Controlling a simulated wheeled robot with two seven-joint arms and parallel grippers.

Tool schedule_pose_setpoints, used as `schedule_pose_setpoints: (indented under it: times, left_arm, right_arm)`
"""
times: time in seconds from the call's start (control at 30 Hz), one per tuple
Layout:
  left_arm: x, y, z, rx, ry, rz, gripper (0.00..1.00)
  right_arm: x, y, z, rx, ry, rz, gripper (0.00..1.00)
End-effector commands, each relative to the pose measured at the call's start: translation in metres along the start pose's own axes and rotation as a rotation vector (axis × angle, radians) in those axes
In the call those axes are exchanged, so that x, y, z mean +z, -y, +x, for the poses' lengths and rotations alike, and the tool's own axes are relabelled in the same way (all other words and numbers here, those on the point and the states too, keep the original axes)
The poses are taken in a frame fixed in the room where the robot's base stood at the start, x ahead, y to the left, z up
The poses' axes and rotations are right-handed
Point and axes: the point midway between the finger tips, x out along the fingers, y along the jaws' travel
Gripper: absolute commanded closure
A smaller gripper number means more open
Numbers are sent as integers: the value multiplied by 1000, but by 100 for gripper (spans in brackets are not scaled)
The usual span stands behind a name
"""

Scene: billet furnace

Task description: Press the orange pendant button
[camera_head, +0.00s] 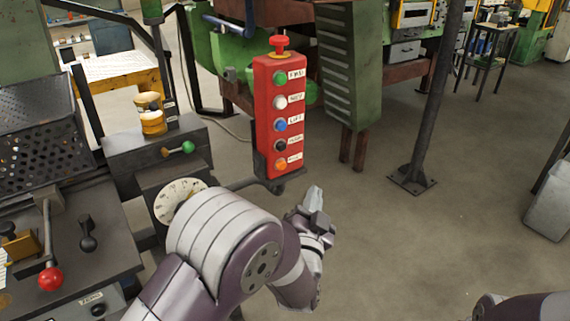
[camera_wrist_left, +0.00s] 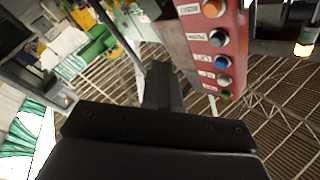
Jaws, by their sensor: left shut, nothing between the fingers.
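The red pendant (camera_head: 281,112) hangs upright in the head view with a column of buttons and a red mushroom knob on top. The orange button (camera_head: 281,164) is the lowest in the column. In the left wrist view the pendant (camera_wrist_left: 212,50) appears upside down, with the orange button (camera_wrist_left: 213,8) at the top edge. My left gripper (camera_head: 313,195) is shut and empty, below and a little right of the pendant's lower end, apart from it in the head view. In the wrist view its fingers (camera_wrist_left: 162,85) point beside the pendant. My right gripper is out of view.
A dark bracket (camera_head: 275,183) holds the pendant's bottom. A machine with a white dial (camera_head: 180,198) and a red-knobbed lever (camera_head: 50,278) stands left. A dark post (camera_head: 433,100) stands right. The floor between is clear.

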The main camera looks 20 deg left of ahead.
Motion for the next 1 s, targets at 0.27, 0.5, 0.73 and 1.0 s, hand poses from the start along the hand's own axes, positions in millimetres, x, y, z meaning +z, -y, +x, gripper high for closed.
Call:
schedule_pose_setpoints:
  times: [0.27,0.5,0.73,1.0]
  left_arm:
    - [0,0,0,1,0,12,100]
    - [8,8,11,-2,2,11,100]
    - [25,26,35,-1,2,10,100]
    - [41,40,56,1,0,9,100]
  right_arm:
    - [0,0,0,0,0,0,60]
    - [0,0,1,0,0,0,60]
    - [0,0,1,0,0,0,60]
    - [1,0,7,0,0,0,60]
